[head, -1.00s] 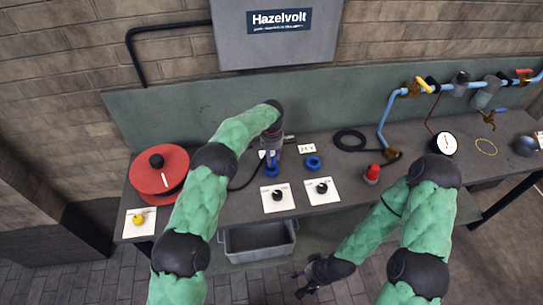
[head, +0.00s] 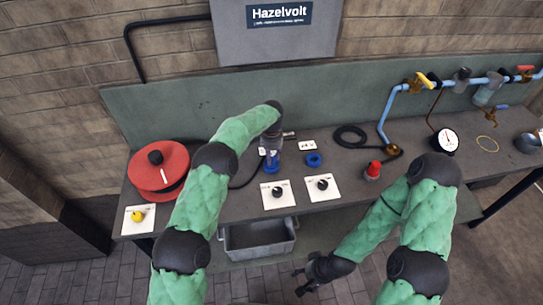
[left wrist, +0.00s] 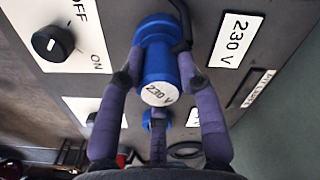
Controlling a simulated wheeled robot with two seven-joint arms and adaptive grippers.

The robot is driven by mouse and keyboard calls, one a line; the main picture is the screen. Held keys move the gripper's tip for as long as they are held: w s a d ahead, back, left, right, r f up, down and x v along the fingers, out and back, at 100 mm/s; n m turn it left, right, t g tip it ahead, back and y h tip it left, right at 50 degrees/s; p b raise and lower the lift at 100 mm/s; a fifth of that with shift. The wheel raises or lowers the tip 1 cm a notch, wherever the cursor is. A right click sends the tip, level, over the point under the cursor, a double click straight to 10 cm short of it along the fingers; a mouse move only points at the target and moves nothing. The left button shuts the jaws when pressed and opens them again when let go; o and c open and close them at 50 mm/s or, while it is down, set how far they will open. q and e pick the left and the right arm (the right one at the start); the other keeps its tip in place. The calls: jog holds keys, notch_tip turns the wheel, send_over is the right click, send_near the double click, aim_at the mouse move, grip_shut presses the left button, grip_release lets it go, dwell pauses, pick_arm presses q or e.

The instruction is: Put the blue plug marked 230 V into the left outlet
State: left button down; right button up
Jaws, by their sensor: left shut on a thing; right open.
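The blue plug marked 230 V (left wrist: 160,92) is between the fingers of my left gripper (left wrist: 160,78), which is shut on it; its white end label faces the wrist camera. In the head view my left gripper (head: 272,150) holds the plug over the left outlet, beside the 230 V label (left wrist: 236,39). A wider blue round part (left wrist: 155,27) shows at the plug's far end; I cannot tell how deep the plug sits. The right outlet (head: 314,160) is a blue ring, empty. My right gripper (head: 308,279) is open and empty, low in front of the bench.
Two switch plates (head: 278,195) (head: 322,188) lie in front of the outlets. A red reel (head: 158,170) stands at the left, a red-topped lamp (head: 373,170) and black coil (head: 350,136) at the right. A dark cable runs beside the plug. A grey bin (head: 258,238) is below.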

pick_arm(q)
jog(key=shift+f, duration=0.4)
jog(key=c, duration=0.8)
grip_release()
jog(key=shift+o, duration=0.2)
jog(key=shift+r, duration=0.15)
